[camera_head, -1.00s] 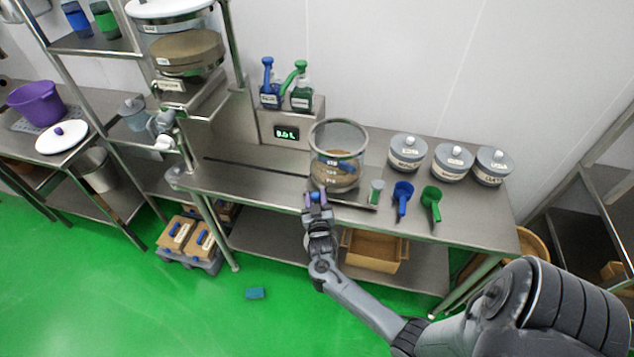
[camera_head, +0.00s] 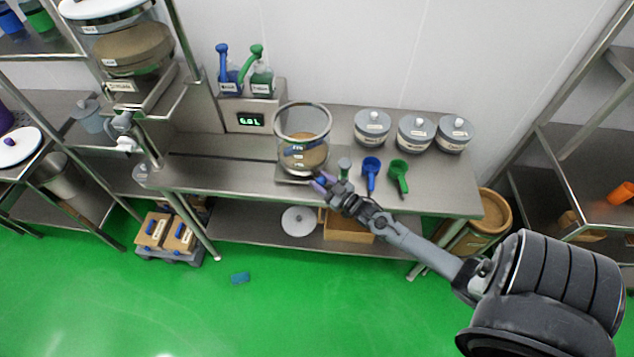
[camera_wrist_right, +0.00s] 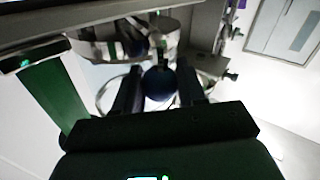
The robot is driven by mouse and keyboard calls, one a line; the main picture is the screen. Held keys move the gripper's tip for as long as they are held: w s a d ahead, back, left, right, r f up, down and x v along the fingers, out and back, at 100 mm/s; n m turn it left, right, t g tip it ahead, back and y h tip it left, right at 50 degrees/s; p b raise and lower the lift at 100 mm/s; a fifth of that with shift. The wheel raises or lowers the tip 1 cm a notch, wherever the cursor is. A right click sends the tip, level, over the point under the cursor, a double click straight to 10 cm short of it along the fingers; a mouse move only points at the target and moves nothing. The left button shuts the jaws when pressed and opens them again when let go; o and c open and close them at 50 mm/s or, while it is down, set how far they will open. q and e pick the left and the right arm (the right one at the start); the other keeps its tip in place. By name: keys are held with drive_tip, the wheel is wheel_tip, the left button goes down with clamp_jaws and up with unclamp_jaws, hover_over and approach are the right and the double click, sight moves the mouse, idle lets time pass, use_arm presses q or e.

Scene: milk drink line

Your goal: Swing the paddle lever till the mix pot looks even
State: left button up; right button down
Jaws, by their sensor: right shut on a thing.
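The mix pot (camera_head: 302,135) is a clear, wide-rimmed vessel on the steel counter, with brown contents in its lower part. Marks on its wall cover some of the contents, and I cannot tell how even they look. My right gripper (camera_head: 322,181) is at the pot's front lower edge. In the right wrist view, my right gripper (camera_wrist_right: 160,98) is shut on a dark blue round knob (camera_wrist_right: 159,82), which appears to be the paddle lever's end. The rest of the lever is hidden or too small to tell. My left gripper is not in view.
A blue scoop (camera_head: 370,172) and a green scoop (camera_head: 398,174) lie right of the pot, before several lidded grey canisters (camera_head: 372,127). A display box (camera_head: 250,116) with pump bottles stands behind left. A white lid (camera_head: 299,221) is on the lower shelf.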

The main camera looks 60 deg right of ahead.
drive_tip(key=shift+s+d+f, duration=0.35)
drive_tip(key=shift+s+d, duration=0.1)
drive_tip(key=shift+d, duration=0.25)
drive_tip(key=c, duration=1)
unclamp_jaws()
drive_tip(key=shift+o, duration=1.5)
drive_tip(key=shift+w+r, duration=0.1)
drive_tip(key=shift+r, duration=0.05)
drive_tip(key=s+a, duration=0.1)
drive_tip(key=s, duration=0.9)
drive_tip(key=shift+s+a, duration=0.35)
drive_tip(key=shift+a, duration=0.05)
